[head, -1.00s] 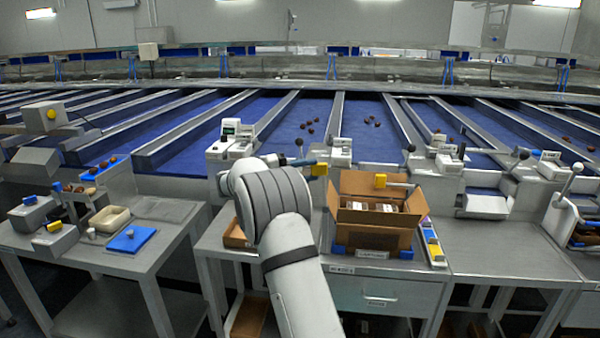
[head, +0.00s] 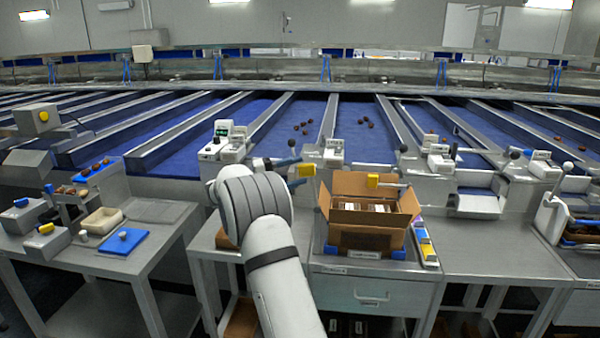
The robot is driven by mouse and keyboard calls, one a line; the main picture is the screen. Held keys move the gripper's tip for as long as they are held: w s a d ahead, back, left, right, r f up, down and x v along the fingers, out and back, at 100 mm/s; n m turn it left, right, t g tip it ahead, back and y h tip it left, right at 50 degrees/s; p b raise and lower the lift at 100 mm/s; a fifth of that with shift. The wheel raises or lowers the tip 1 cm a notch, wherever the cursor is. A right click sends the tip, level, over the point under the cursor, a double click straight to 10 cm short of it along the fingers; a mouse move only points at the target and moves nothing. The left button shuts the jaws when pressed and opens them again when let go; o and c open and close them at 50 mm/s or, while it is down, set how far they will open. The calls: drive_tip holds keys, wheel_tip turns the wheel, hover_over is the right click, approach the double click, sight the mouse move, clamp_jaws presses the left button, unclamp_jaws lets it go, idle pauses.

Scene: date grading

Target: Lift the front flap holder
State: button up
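An open cardboard carton (head: 368,217) stands on the middle bench, its flaps spread and white-topped packs inside. One yellow block (head: 372,180) sits on a grey rod at the carton's far side. Another yellow block (head: 306,170) is at its left side. I cannot tell which part is the front flap holder. My gripper (head: 296,172) is left of the carton, mostly hidden behind my arm's wrist. Its two blue-tipped fingers show apart, one above the other, close to the left yellow block. I see no object held between them; contact with the block is unclear.
Blue pieces flank the carton's front base. A narrow tray of yellow and blue blocks (head: 427,243) lies at its right. The right bench (head: 490,245) is clear. A left bench (head: 150,235) holds a blue mat and a cream tray. Blue conveyor lanes (head: 355,145) run behind.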

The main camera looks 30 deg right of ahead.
drive_tip(key=shift+o, duration=0.4)
drive_tip(key=b+v, duration=0.1)
drive_tip(key=v, duration=0.6)
drive_tip(key=shift+a, duration=0.4)
drive_tip(key=shift+w+f, duration=0.1)
drive_tip(key=shift+f, duration=0.05)
